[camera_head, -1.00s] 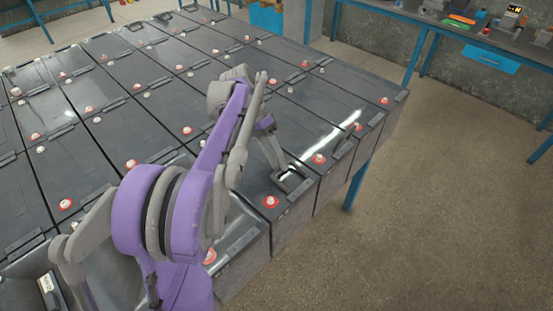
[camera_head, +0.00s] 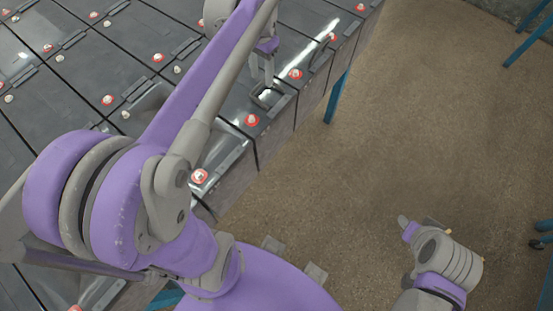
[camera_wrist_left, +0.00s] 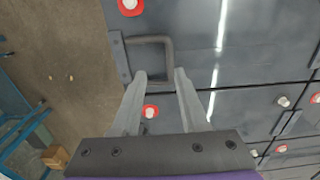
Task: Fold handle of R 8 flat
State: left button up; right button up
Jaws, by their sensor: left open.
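My left gripper (camera_head: 266,80) is open and points down over the battery block near the right edge of the rows. In the left wrist view its two fingertips (camera_wrist_left: 160,74) are apart, with nothing between them. A dark U-shaped handle (camera_wrist_left: 168,57) lies just past the fingertips; it also shows below the gripper in the head view (camera_head: 266,98). It stands out from its mounting plate (camera_wrist_left: 121,57), but its exact angle is hard to tell. No R 8 label is readable. My right arm (camera_head: 446,262) shows at lower right; its jaws do not show.
Dark battery blocks (camera_head: 130,40) fill the bench in tight rows, with red-ringed terminals (camera_head: 295,74) and white caps on top. A blue bench leg (camera_head: 337,96) stands at the edge. The concrete floor (camera_head: 420,120) to the right is open.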

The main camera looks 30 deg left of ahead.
pick_arm(q)
jog(key=shift+d+r+y, duration=0.25)
jog(key=shift+d+y, duration=0.25)
jog(key=shift+y, duration=0.1)
notch_tip(320, 180, up, 11)
jog(key=d, duration=0.1)
jog(key=s+d+f+t+b, duration=0.1)
jog(key=s+d+f+b, duration=0.1)
jog(key=f, duration=0.7)
jog(key=s+d+f+t+b, duration=0.1)
jog(key=s+d+f+t, duration=0.1)
jog(key=s+d+f, duration=0.3)
jog(key=s+d+f+n+t+h+b, duration=0.1)
jog(key=s+d+f, duration=0.3)
jog(key=f, duration=0.9)
jog(key=s+t+b, duration=0.1)
jog(key=s, duration=0.1)
jog(key=shift+s+f+b, duration=0.2)
jog(key=shift+s+b, duration=0.15)
pick_arm(e)
notch_tip(320, 180, down, 7)
jog(key=s, duration=0.2)
pick_arm(q)
jog(key=r+p, duration=0.1)
jog(key=r, duration=0.1)
jog(key=w+r+p, duration=0.1)
jog(key=r+p, duration=0.1)
pick_arm(e)
jog(key=r, duration=0.4)
jog(key=shift+w, duration=0.4)
